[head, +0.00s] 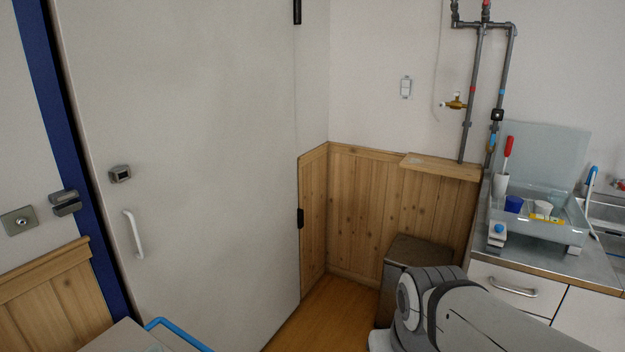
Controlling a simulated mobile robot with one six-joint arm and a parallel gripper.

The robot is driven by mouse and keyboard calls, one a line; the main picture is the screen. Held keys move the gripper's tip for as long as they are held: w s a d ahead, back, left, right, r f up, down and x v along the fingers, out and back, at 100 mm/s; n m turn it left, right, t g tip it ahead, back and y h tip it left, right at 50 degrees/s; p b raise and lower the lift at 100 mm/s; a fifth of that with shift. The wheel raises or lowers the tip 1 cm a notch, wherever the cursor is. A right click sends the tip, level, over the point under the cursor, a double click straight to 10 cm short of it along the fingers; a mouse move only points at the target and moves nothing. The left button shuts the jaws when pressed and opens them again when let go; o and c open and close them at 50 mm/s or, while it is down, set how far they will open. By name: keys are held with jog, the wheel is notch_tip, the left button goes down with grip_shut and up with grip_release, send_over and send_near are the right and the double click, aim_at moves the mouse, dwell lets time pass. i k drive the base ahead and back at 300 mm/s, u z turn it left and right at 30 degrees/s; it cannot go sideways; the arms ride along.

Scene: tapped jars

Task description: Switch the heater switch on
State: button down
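A small white wall switch (405,88) is on the white wall, left of the grey pipes. It may be the heater switch, but I can read no label on it. Its on or off position is too small to tell. My gripper is not in view. Only links of my arm show at the lower right, well below the switch and apart from it.
A large pale door (200,130) with a white handle (134,234) fills the left. Grey pipes (473,85) with a brass valve (455,102) rise above a wooden ledge (440,167). A steel counter (530,260) holds a tray and cups. A bin (420,249) stands in the corner.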

aim_at(405, 90)
jog(key=i, duration=3.05)
jog(key=z, duration=1.6)
